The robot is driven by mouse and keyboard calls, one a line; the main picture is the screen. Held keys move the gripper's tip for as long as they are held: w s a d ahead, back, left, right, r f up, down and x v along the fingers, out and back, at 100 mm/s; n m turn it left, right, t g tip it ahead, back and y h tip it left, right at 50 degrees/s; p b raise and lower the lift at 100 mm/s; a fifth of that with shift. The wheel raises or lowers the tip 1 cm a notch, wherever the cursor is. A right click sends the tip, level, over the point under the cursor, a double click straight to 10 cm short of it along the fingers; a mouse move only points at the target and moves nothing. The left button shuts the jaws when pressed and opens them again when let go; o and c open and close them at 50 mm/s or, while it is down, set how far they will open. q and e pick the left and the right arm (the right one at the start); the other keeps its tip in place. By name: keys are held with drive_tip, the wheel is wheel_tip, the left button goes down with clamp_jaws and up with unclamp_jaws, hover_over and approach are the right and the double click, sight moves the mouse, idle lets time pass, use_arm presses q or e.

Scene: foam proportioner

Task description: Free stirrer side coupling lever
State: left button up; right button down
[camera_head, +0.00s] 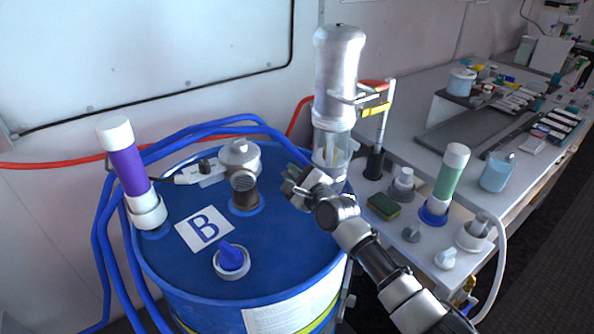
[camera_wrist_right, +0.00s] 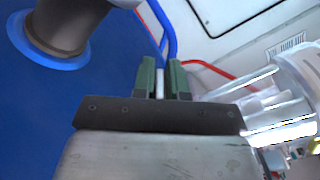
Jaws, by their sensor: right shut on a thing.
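My right gripper (camera_head: 298,180) is low over the right side of the blue drum lid (camera_head: 285,258), left of the base of the silver stirrer (camera_head: 338,75) with its clear lower section. In the right wrist view my gripper's green fingers (camera_wrist_right: 161,80) are shut on a narrow pale piece (camera_wrist_right: 160,84), seemingly the coupling lever. Most of that piece is hidden by the fingers. The stirrer's clear and metal parts (camera_wrist_right: 282,115) show just right of the gripper. My left gripper is not in view.
On the drum stand a purple-and-white cylinder (camera_head: 126,160), a brown pipe stub (camera_head: 244,188), a grey fitting (camera_head: 239,156) and a blue valve knob (camera_head: 231,256). Blue hoses run behind. A bench (camera_head: 405,118) at right holds a sponge (camera_head: 383,206), a green cylinder (camera_head: 450,172) and several fittings.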

drive_tip(key=shift+s+a+f+n, duration=0.25)
drive_tip(key=shift+f+n, duration=0.2)
drive_tip(key=shift+n, duration=0.25)
drive_tip(key=c, duration=1.4)
unclamp_jaws()
drive_tip(key=shift+c, duration=0.2)
drive_tip(key=v, duration=1)
drive_tip(key=shift+s+d, duration=0.2)
drive_tip(key=shift+s, duration=0.15)
